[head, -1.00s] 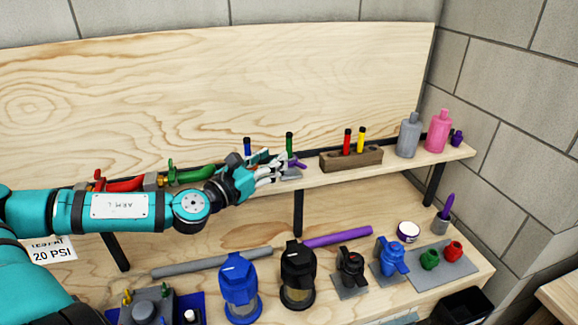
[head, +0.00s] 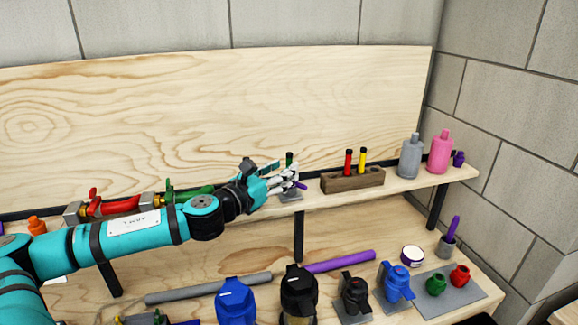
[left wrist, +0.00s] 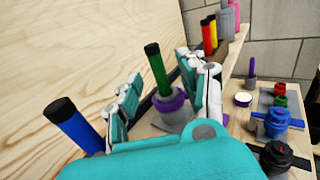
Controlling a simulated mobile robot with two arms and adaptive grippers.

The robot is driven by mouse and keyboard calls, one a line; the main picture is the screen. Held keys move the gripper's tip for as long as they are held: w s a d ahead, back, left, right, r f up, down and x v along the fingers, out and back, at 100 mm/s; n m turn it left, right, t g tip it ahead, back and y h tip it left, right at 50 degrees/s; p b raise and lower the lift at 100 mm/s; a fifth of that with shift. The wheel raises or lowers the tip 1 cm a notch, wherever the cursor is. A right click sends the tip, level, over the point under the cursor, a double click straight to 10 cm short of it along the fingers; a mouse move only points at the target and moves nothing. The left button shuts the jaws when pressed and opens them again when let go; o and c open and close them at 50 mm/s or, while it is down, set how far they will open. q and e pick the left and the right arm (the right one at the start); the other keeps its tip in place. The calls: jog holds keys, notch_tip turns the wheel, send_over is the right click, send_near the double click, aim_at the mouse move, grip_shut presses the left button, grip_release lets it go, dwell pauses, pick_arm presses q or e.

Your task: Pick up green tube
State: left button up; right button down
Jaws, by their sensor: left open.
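The green tube (left wrist: 158,72) has a black cap and stands in a grey holder with a purple ring (left wrist: 168,102) on the shelf. In the head view only the upper part of the green tube (head: 289,160) shows, behind my left gripper (head: 287,178). In the left wrist view my left gripper (left wrist: 165,92) is open, with one finger on each side of the green tube, which stands upright between them and a little beyond the palm. I cannot tell whether the fingers touch it. My right gripper is not in view.
A blue tube (left wrist: 75,127) stands close on the left of my left gripper. A wooden block (head: 352,180) with a red tube (head: 348,162) and a yellow tube (head: 362,160) stands to the right. Grey and pink bottles (head: 411,157) are farther right. The plywood back panel (head: 230,100) rises behind.

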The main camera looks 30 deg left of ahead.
aim_at(289, 164)
pick_arm(q)
jog(key=shift+w+r+p, duration=0.25)
jog(key=shift+w+p, duration=0.1)
jog(key=shift+w, duration=0.25)
jog(key=shift+w+r+p, duration=0.2)
jog(key=shift+w+p, duration=0.15)
jog(key=shift+w, duration=0.25)
jog(key=shift+w+f, duration=0.15)
jog(key=shift+w, duration=0.2)
jog(key=shift+w+d+f, duration=0.1)
jog(key=shift+w+f, duration=0.05)
jog(key=shift+f, duration=0.05)
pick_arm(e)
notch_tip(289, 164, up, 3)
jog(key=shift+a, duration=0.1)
pick_arm(q)
jog(key=shift+c, duration=0.3)
grip_shut()
